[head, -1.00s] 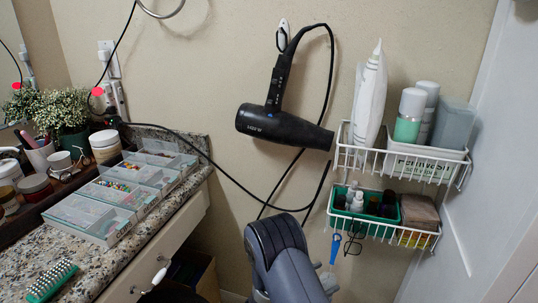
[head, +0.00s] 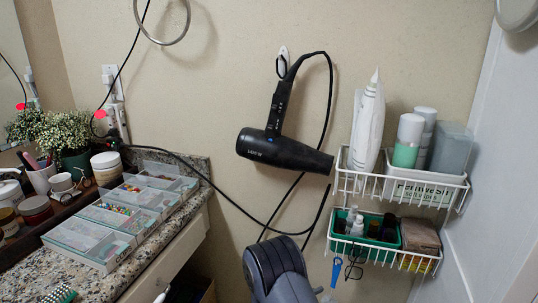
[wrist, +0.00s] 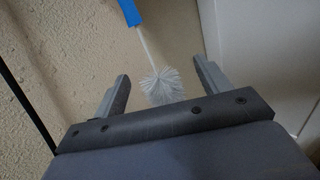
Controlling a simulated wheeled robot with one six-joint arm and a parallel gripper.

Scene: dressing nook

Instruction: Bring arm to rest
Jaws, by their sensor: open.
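My arm shows at the bottom centre of the head view, a grey-blue link below the hair dryer; the gripper itself is hidden there. In the wrist view my gripper (wrist: 165,90) is open, its two dark fingers wide apart with nothing held. A brush with a white bristle head (wrist: 162,86) and a blue handle hangs between and beyond the fingers. Its blue handle (head: 251,272) hangs from the lower wire basket in the head view at right.
A black hair dryer (head: 285,152) hangs on the wall above my arm, its cord looping down. Two white wire baskets (head: 405,188) hold bottles at right. A granite counter (head: 125,275) with clear organizer boxes (head: 95,243) is at left. A white door (head: 490,170) stands far right.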

